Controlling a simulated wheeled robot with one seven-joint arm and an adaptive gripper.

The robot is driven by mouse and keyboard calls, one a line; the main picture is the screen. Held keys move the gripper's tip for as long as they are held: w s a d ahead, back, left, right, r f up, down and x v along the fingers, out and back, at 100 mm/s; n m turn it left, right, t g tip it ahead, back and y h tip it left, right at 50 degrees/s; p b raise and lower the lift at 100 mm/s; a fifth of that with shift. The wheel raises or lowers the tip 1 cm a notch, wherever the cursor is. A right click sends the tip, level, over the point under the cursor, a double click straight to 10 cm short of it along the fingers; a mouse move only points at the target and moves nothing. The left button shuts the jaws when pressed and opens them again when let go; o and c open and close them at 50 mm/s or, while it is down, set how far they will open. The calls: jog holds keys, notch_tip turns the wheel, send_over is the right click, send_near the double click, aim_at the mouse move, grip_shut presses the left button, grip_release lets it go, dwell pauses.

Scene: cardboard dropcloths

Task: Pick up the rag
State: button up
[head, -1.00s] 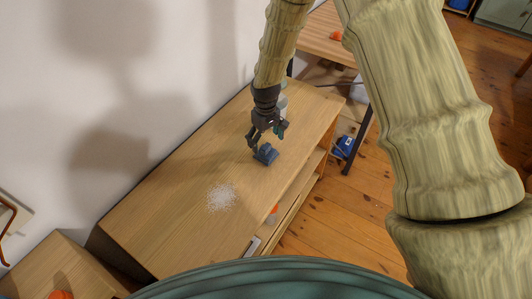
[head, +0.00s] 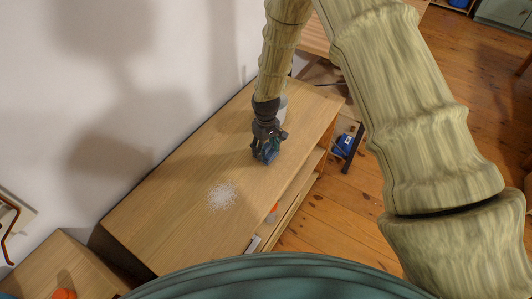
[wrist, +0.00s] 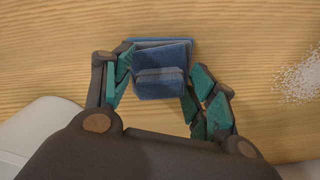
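The rag is a blue folded cloth (wrist: 162,82) lying on the wooden top of a low cabinet (head: 170,185). In the head view the rag (head: 265,155) is mostly hidden by my gripper (head: 268,143). In the wrist view my gripper (wrist: 163,68) has its teal-padded fingers apart, one on each side of the rag. The left finger is very close to the rag's left edge; I cannot tell whether it touches. The right finger is close to the right edge near its base, with a gap toward the tip.
A patch of white grains (head: 222,195) lies on the cabinet top, nearer than the rag. A pale container (head: 281,104) stands behind my gripper. The wall borders the cabinet's left side. A blue object (head: 345,145) is beyond its right edge.

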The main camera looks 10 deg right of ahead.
aim_at(266, 149)
jog(key=shift+r, duration=0.1)
dwell(0.3)
jog(key=shift+r+b, duration=0.35)
jog(key=shift+r, duration=0.55)
jog(key=shift+s+a+r+b, duration=0.1)
jog(key=shift+s+r+b, duration=0.3)
jog(key=shift+r, duration=0.35)
jog(key=s+a, duration=0.1)
jog(key=s, duration=0.4)
jog(key=s+a+r+b, duration=0.1)
jog(key=s, duration=0.4)
jog(key=s+a+b, duration=0.1)
jog(key=s, duration=0.4)
jog(key=shift+a+r, duration=0.1)
jog(key=shift+r, duration=0.15)
